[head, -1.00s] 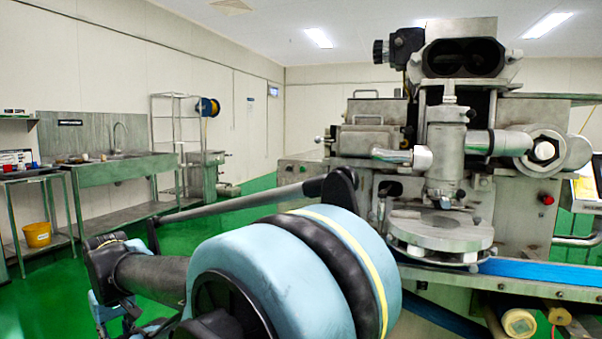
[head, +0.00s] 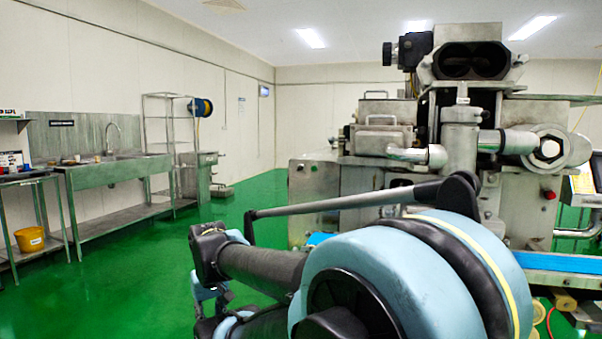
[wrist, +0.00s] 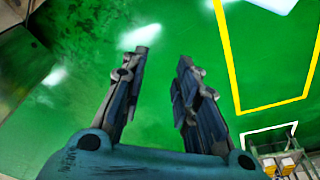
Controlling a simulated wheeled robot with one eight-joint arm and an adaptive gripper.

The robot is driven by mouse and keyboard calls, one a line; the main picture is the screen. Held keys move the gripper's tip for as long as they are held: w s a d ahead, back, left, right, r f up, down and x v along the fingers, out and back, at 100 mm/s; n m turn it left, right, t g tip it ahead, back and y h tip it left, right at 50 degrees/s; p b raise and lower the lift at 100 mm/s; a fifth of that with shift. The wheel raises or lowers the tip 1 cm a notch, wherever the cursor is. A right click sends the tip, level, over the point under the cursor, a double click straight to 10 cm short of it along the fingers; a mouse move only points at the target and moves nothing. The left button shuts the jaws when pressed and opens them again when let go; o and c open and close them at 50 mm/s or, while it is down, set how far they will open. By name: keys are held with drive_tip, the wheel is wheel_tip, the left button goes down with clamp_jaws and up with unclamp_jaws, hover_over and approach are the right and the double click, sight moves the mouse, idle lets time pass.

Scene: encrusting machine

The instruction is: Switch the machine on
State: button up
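The encrusting machine (head: 400,145), a grey metal body with hoppers and a blue belt (head: 555,262), stands at the right in the head view. A small red button (head: 549,195) shows on its right front face. A panel with a yellow part (head: 585,184) is cut off at the right edge. My arm covers the machine's lower middle. In the wrist view my gripper (wrist: 162,62) is open and empty, its two fingers apart over green floor. Its tips touch nothing visible.
A steel sink bench (head: 120,172), a wire rack (head: 165,135) and a yellow bucket (head: 30,239) stand at the left. The green floor (head: 130,265) between them and the machine is clear. Yellow floor lines (wrist: 238,75) show in the wrist view.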

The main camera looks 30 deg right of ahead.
sight(300, 168)
drive_tip(key=shift+s+d+r, duration=0.1)
drive_tip(key=w+d+r+n+t+h, duration=0.3)
drive_tip(key=w+d+r+n+h, duration=0.2)
drive_tip(key=w+d+r, duration=0.65)
drive_tip(key=w+d+r+n+t+h, duration=0.35)
drive_tip(key=w+d+r+n, duration=0.4)
drive_tip(key=d, duration=0.75)
drive_tip(key=w+d+r+n+t+h, duration=0.3)
drive_tip(key=w+d+r+n+h, duration=0.15)
drive_tip(key=w+d+r, duration=0.8)
drive_tip(key=shift+m+h, duration=0.4)
drive_tip(key=shift+m, duration=0.2)
drive_tip(key=x, duration=0.5)
drive_tip(key=f+x, duration=0.1)
drive_tip(key=x, duration=0.5)
drive_tip(key=s+d+x, duration=0.1)
drive_tip(key=x, duration=0.4)
drive_tip(key=shift+d+f, duration=0.1)
drive_tip(key=shift+f, duration=0.25)
